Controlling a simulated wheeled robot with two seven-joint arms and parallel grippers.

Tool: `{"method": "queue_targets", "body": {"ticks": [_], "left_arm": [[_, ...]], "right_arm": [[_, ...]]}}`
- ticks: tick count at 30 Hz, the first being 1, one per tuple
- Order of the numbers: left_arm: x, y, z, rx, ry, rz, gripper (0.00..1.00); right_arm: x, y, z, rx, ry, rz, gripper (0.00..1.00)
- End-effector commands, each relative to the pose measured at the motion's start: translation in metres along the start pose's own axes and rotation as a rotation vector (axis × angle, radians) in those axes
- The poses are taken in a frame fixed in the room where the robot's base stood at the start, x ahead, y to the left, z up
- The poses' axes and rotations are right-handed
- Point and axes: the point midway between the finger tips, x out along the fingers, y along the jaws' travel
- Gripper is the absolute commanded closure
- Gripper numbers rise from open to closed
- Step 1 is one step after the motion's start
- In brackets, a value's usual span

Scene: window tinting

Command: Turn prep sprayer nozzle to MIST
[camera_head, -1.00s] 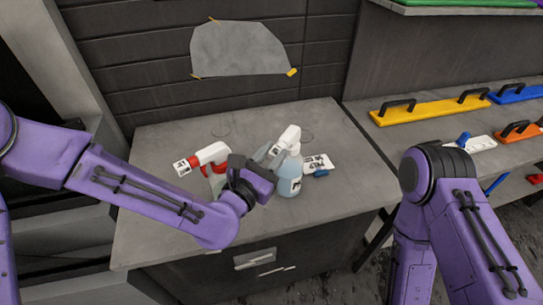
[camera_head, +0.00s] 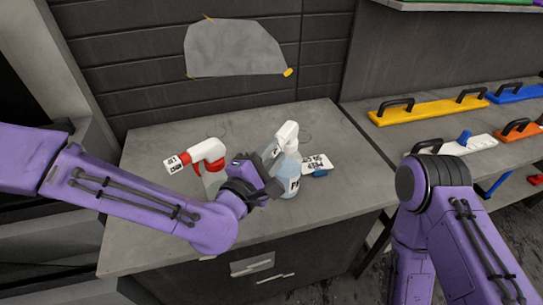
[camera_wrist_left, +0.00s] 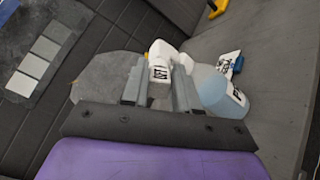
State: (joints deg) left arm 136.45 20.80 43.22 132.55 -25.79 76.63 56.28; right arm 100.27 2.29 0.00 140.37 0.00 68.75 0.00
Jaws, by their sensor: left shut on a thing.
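The prep sprayer stands on the bench, with a pale blue bottle (camera_head: 291,181) and a white spray head (camera_head: 286,135). In the left wrist view its bottle (camera_wrist_left: 222,92) bears a label starting with P. My left gripper (camera_head: 270,165) is at the sprayer's left side. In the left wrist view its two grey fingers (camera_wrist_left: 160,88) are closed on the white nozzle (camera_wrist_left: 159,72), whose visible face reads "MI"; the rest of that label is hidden. My right arm shows at the right, but its gripper is out of view.
A second sprayer with a red-and-white head (camera_head: 207,153) stands left of my left gripper. A white labelled tool with blue (camera_head: 317,165) lies right of the prep sprayer. Handled boards, including a yellow one (camera_head: 430,107), lie on the right-hand shelf. The front of the bench (camera_head: 325,215) is clear.

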Motion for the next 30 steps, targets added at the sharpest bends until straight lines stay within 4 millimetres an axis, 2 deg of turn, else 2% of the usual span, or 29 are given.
{"method": "queue_targets", "body": {"ticks": [6,15,30], "left_arm": [[0.000,-0.004,-0.001,0.189,0.000,0.000,1.00],[0.000,-0.005,-0.001,0.380,0.000,0.000,1.00],[0.000,-0.005,-0.002,0.480,0.000,-0.001,1.00]], "right_arm": [[0.008,-0.001,0.004,0.000,0.000,0.000,0.57],[0.014,-0.001,0.006,0.000,0.000,0.000,0.57],[0.016,-0.001,0.007,0.000,0.000,0.000,0.57]]}}
